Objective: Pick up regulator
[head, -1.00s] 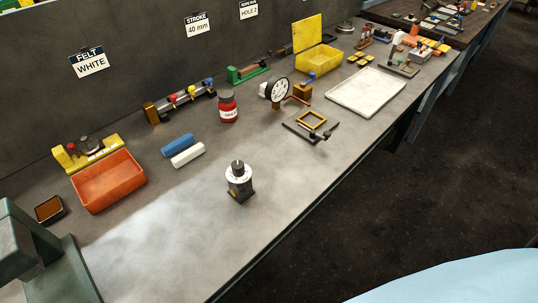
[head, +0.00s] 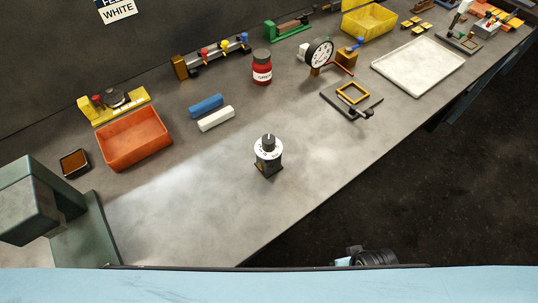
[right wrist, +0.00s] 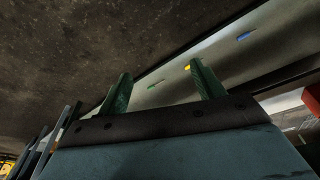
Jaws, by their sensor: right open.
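The regulator (head: 268,155) appears to be the small dark unit with a white marked dial and a black knob on top. It stands upright on the grey bench in the middle of the head view, with clear bench around it. My right gripper (right wrist: 161,82) shows in the right wrist view with its two green fingers apart and nothing between them. The regulator cannot be made out in that view. My left gripper is not in view.
An orange bin (head: 135,140), blue and white blocks (head: 215,119), a red jar (head: 262,70) and a dial gauge (head: 319,54) stand behind the regulator. A green machine (head: 40,205) is at left. A white tray (head: 418,66) lies at right. The bench's front edge is near.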

